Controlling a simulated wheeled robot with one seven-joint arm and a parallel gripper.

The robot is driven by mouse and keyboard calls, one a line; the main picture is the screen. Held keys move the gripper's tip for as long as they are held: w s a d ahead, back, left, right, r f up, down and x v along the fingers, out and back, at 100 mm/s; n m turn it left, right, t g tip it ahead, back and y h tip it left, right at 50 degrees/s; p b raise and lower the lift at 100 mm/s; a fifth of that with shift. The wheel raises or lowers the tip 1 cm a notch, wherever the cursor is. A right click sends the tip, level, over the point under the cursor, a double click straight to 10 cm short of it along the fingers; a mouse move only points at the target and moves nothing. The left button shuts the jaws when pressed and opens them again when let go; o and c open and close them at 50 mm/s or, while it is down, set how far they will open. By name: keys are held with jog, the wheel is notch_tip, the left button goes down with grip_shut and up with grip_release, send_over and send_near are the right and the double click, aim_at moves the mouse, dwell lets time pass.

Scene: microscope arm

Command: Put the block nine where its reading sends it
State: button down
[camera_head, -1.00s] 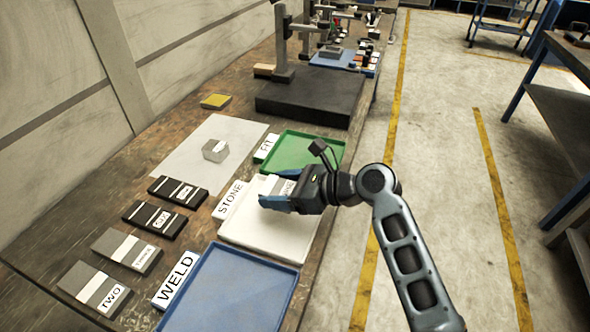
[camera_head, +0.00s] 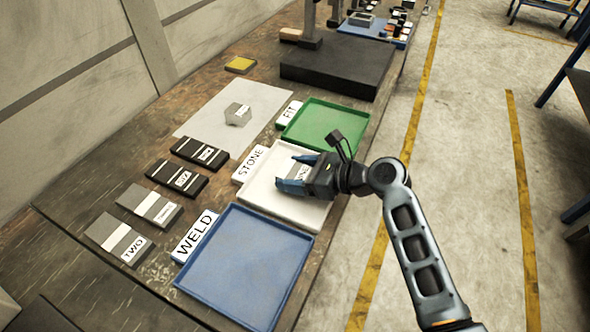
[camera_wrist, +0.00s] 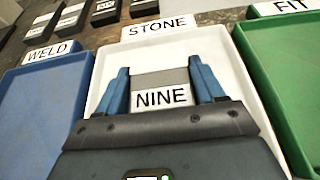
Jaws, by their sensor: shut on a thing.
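My gripper (camera_head: 298,172) is over the white STONE tray (camera_head: 262,200), and its blue fingers are shut on the block nine (camera_wrist: 162,90). The block is grey with a white NINE label and sits between the fingers in the wrist view. In the head view the block is partly hidden by the gripper. I cannot tell whether the block touches the tray floor. The STONE label (camera_wrist: 160,27) stands at the tray's far edge. The blue WELD tray (camera_head: 245,265) is on the near side, and the green FIT tray (camera_head: 325,125) is on the far side.
Several labelled blocks, among them block TWO (camera_head: 115,240), lie left of the trays. A grey block (camera_head: 238,114) stands on a pale sheet (camera_head: 205,125). A dark stand base (camera_head: 335,68) is beyond the green tray. A yellow pad (camera_head: 240,65) lies near the wall.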

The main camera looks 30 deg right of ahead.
jog(key=shift+c, duration=0.6)
grip_release()
jog(key=shift+s+d+r, duration=0.15)
jog(key=v, duration=1.1)
jog(key=shift+s+d+r, duration=0.15)
jog(key=shift+s+r, duration=0.05)
jog(key=shift+s, duration=0.05)
